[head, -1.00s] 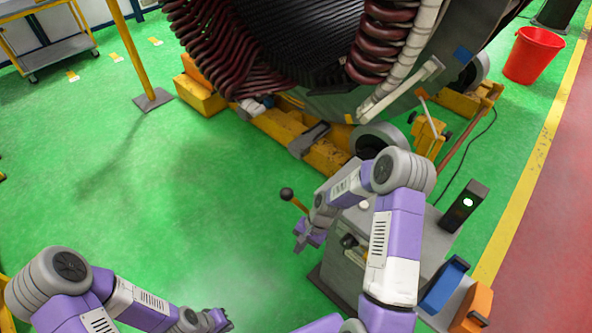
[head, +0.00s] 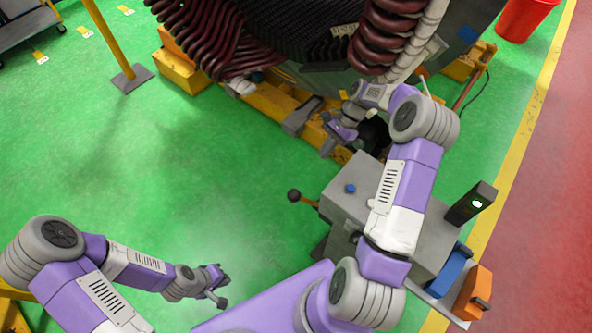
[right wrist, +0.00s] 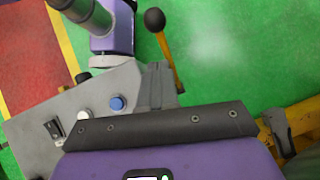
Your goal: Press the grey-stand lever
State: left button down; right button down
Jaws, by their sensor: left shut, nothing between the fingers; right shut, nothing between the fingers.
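The grey-stand lever has a dark ball knob (head: 294,195) on a short orange rod. It sticks out to the left from the grey stand (head: 340,202). In the right wrist view the lever (right wrist: 167,52) stands clear of the stand's panel, its knob at the top. My right gripper (head: 338,138) is shut and empty, beyond the stand near the big machine's base, apart from the lever. My left gripper (head: 219,286) is shut and empty over the floor at lower left, well away from the lever. A blue button (head: 350,188) sits on the stand's top.
The big wound stator (head: 300,40) fills the back, on a yellow frame (head: 277,103). A black post with a green light (head: 477,204) and blue and orange bins (head: 472,292) stand at the right. Open green floor lies left of the stand.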

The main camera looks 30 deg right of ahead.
pick_arm(q)
jog(key=shift+s+r, duration=0.25)
jog(key=shift+s, duration=0.05)
pick_arm(e)
jog(key=a+x, duration=0.1)
jog(key=x, duration=1.2)
jog(key=shift+s+a, duration=0.25)
jog(key=shift+s, duration=0.1)
jog(key=shift+r, duration=0.1)
